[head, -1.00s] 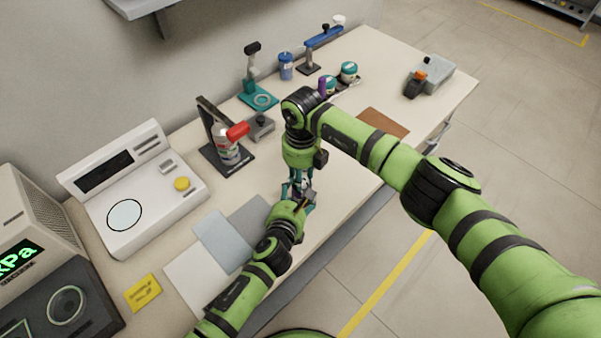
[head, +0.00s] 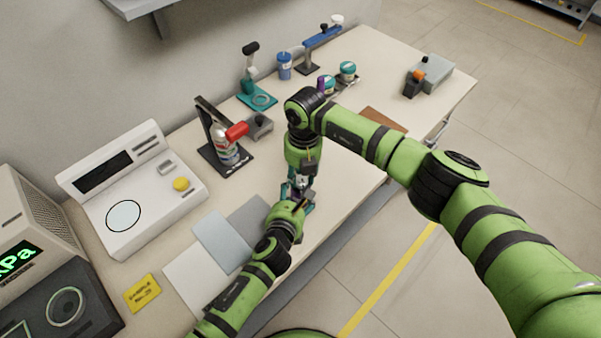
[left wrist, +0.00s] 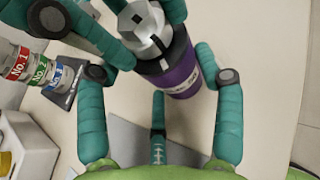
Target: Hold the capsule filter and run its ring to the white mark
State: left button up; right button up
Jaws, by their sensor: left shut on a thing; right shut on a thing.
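The capsule filter (left wrist: 184,78) has a dark and purple body with small white lettering and a silver-grey lobed top (left wrist: 152,30) in the left wrist view. My left gripper (head: 298,198) is shut on its body, teal fingers on both sides. My right gripper (head: 300,180) points down from above and is shut on the upper part; its teal fingers show at the top of the left wrist view. In the head view the grippers and arms mostly hide the filter.
A white instrument (head: 150,205) with a yellow button stands further left. Grey sheets (head: 222,242) lie by my left arm.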

jog(key=shift+w+d+m, duration=0.1)
jog(key=shift+d+m, duration=0.2)
jog(key=shift+m, duration=0.4)
jog(key=o, duration=1.1)
jog(key=shift+a+r, duration=0.1)
jog(key=shift+a, duration=0.05)
jog(key=shift+r, duration=0.35)
jog(key=r, duration=0.7)
jog(key=shift+d+r, duration=0.1)
jog(key=shift+d, duration=0.2)
